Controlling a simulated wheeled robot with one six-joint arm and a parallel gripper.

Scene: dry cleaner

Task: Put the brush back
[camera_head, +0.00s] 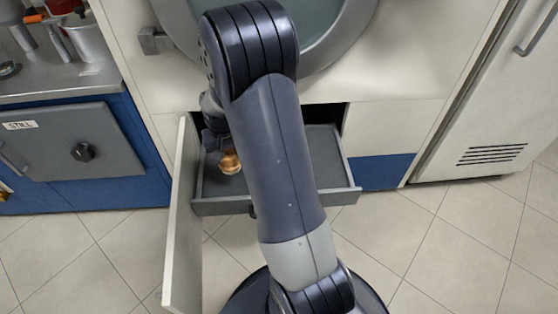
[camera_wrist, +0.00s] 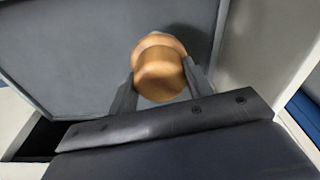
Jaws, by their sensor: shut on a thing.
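A brown wooden piece, which looks like the brush (camera_head: 229,164), is between the fingers of my gripper (camera_head: 217,143). The wrist view shows the rounded wooden brush (camera_wrist: 160,72) with one dark finger of my gripper (camera_wrist: 159,78) on each side, shut on it. An open grey drawer (camera_head: 222,207) sits below the round machine door. The brush is over the left part of the drawer; the wrist view shows the flat drawer floor (camera_wrist: 70,45) beyond it. I cannot tell whether the brush touches the floor. My arm hides the middle of the drawer.
A white door panel (camera_head: 182,235) stands open close along the drawer's left side. The round machine door (camera_head: 345,35) is above. A metal counter (camera_head: 60,86) with cans and tools is at left, above a grey hatch (camera_head: 70,142). The tiled floor at right is clear.

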